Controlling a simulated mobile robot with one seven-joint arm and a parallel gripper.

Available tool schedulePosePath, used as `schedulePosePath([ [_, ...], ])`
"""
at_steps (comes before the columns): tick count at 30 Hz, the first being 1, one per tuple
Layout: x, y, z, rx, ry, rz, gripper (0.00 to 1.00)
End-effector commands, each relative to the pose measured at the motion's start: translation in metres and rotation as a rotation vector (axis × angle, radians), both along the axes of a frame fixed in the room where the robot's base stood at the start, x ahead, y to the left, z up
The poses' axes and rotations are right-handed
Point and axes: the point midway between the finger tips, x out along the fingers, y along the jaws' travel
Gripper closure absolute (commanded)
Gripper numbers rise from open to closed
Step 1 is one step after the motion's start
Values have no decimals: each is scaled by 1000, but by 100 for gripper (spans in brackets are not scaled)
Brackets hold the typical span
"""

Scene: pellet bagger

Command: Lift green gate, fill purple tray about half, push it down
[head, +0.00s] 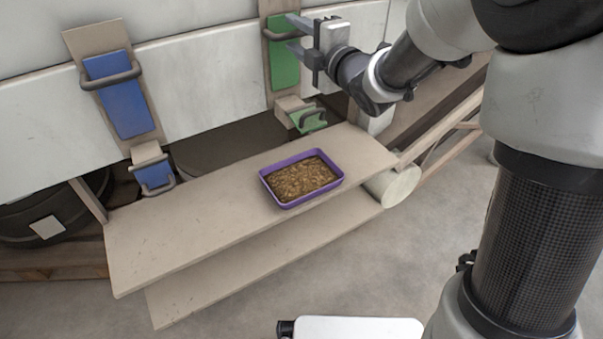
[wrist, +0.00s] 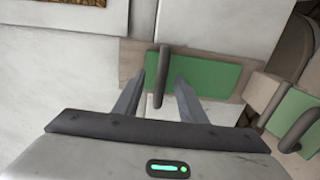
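The purple tray (head: 264,180) sits on the upper wooden shelf. Brown pellets cover its bottom; their exact depth is hard to judge. The green gate (head: 284,66) is an upright panel on a wooden backing against the pale wall; it also shows in the wrist view (wrist: 215,76). My gripper (head: 291,33) is at the top of the gate. In the wrist view, the gate's dark bar handle (wrist: 161,75) lies between my two parted fingers (wrist: 158,98), with visible gaps on both sides. A smaller green flap with a handle (head: 311,121) sits below the gate.
A blue gate (head: 118,95) with a handle and a smaller blue flap (head: 154,175) are at the left. The upper shelf (head: 180,235) is bare left of the tray. A lower board (head: 200,290) juts out beneath it. A dark round container (head: 40,215) stands far left.

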Motion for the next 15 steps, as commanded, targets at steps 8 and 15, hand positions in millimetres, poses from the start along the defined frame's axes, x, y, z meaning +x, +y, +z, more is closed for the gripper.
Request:
schedulePosePath([
  [8,-15,-11,0,0,0,-2,62],
  [15,-39,-27,1,1,1,-2,62],
])
